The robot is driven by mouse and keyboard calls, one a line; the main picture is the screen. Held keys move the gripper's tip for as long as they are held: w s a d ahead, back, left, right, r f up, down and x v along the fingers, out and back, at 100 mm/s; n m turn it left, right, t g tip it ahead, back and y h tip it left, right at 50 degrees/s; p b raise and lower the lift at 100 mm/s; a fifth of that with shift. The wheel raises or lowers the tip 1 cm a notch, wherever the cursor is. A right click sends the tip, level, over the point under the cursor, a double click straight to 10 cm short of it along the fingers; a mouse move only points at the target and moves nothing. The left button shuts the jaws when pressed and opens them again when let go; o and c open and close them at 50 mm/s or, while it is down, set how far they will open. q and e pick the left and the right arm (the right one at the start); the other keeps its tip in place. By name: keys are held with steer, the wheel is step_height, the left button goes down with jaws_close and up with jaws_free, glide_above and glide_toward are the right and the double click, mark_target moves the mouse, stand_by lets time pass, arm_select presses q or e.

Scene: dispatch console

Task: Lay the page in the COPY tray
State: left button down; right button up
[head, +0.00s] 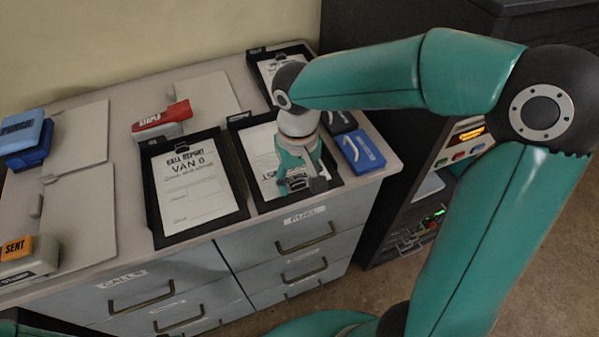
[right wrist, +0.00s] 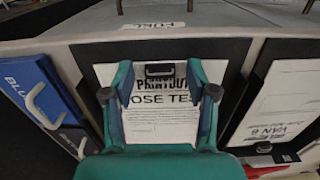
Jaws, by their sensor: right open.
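A white page headed PRINTOUT, HOSE TEST (right wrist: 160,112) lies in a black-rimmed tray (head: 237,121) near the right end of the counter, with a small black clip on it. My right gripper (head: 300,183) is over this page, pointing down. In the right wrist view its fingers (right wrist: 159,94) are spread apart over the page with nothing held. Whether they touch the page I cannot tell. A CALL REPORT, VAN 6 page (head: 187,190) lies in the black tray to the left. No COPY label is readable. My left gripper is not seen.
A blue stamp-like item (head: 361,152) with a handle stands right of the tray. A red STAPLE item (head: 162,118) is behind the VAN 6 page. Another black tray with a page (head: 268,70) is at the back. Drawers (head: 290,240) are below; a dark cabinet is right.

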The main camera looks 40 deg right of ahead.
step_height(320, 180, up, 12)
steer(key=p, duration=0.1)
stand_by(0.4)
